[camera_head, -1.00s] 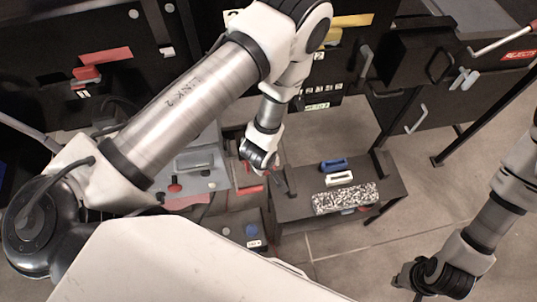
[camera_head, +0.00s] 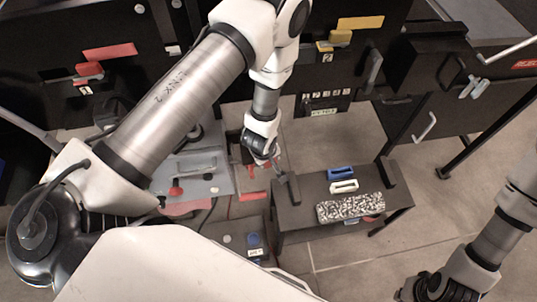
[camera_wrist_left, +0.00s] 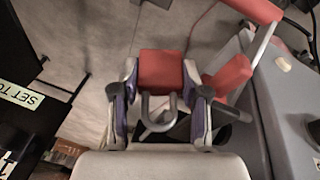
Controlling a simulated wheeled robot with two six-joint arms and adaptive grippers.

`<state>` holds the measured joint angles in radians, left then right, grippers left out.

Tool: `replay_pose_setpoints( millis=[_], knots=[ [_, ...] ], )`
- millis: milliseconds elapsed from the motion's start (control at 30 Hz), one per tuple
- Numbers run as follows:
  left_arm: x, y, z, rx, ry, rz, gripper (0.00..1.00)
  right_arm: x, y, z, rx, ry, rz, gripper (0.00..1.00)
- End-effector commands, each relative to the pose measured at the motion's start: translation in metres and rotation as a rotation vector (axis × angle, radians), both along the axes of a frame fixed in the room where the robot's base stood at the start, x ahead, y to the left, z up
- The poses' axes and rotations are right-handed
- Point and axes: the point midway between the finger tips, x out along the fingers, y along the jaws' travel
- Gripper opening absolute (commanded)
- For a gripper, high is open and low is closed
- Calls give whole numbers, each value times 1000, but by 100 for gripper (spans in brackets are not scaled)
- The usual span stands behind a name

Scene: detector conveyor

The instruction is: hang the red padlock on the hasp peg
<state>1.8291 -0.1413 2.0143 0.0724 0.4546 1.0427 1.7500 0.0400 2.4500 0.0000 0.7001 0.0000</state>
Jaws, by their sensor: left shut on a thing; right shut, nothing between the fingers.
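The red padlock (camera_wrist_left: 160,70) is between the fingers of my left gripper (camera_wrist_left: 159,95) in the left wrist view. Its grey U-shaped shackle (camera_wrist_left: 158,103) points toward the bottom of that view. The gripper is shut on its body. In the head view my left gripper (camera_head: 262,150) hangs over the gap between the grey machine and the low black bench; the padlock is hard to make out there. My right gripper (camera_head: 415,292) is shut and empty at the bottom right, over the floor. I cannot pick out the hasp peg with certainty.
The low black bench (camera_head: 300,212) holds a blue block (camera_head: 340,173), a white block (camera_head: 344,186) and a speckled block (camera_head: 350,207). The grey machine (camera_head: 205,182) stands left of it. Black cabinets (camera_head: 40,60) line the back. Floor at the right is open.

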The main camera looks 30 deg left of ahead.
Motion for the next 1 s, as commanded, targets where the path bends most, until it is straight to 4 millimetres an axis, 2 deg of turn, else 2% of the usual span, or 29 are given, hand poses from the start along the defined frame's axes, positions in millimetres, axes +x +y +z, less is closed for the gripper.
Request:
replay_pose_setpoints(
  millis=[367,400,467,1000],
  knots=[
    [0,0,0,0,0,0,9,0,0,0,0,0,0,0],
    [0,0,0,0,0,0,52,0,0,0,0,0,0,0],
    [0,0,0,0,0,0,73,0,0,0,0,0,0,0],
    [-2,0,-1,0,6,2,74,0,0,0,0,0,0,0]
  ],
)
